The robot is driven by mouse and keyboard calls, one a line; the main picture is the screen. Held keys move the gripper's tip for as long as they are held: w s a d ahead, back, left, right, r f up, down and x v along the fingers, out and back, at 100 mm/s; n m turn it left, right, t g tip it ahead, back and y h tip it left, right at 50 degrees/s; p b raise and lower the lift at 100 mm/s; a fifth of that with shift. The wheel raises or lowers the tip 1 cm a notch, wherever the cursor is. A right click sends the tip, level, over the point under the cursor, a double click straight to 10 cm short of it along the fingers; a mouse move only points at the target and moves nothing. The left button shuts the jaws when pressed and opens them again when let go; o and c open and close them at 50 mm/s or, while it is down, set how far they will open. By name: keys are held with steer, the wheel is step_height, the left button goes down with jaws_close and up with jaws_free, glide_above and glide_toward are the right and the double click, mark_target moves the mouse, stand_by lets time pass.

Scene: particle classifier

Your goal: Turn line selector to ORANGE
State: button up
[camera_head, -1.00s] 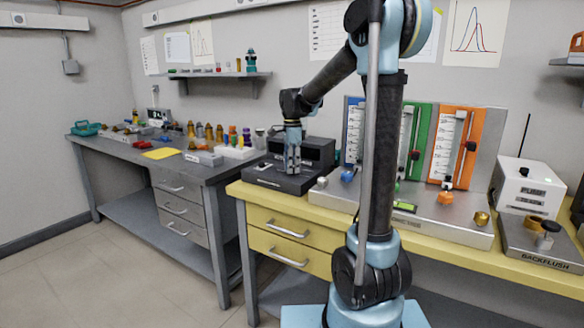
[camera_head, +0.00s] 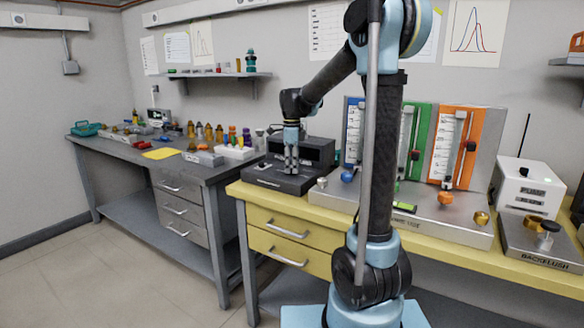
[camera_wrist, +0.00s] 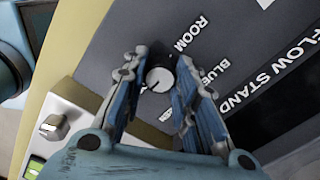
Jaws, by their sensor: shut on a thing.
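The line selector (camera_wrist: 158,76) is a dark round knob with a pale face and a light mark on the dark panel in the wrist view. The labels ROOM and BLUE show beside it; further labels are partly hidden by a finger. I cannot read which label it points to. My gripper (camera_wrist: 158,70) is shut on the knob, one blue-grey finger on either side. In the head view my gripper (camera_head: 291,165) points down at the low dark flow stand (camera_head: 270,180) on the yellow bench; the knob is hidden there.
To the right stands a metal panel (camera_head: 458,210) with blue, green and orange flow columns and several knobs. Its silver knob (camera_wrist: 52,127) shows at lower left in the wrist view. A white pump box (camera_head: 530,185) is further right. The grey bench (camera_head: 120,148) at left holds bottles.

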steer(key=shift+w+a, duration=0.15)
steer(key=o, duration=1.1)
step_height(320, 180, up, 12)
steer(key=shift+f, duration=0.1)
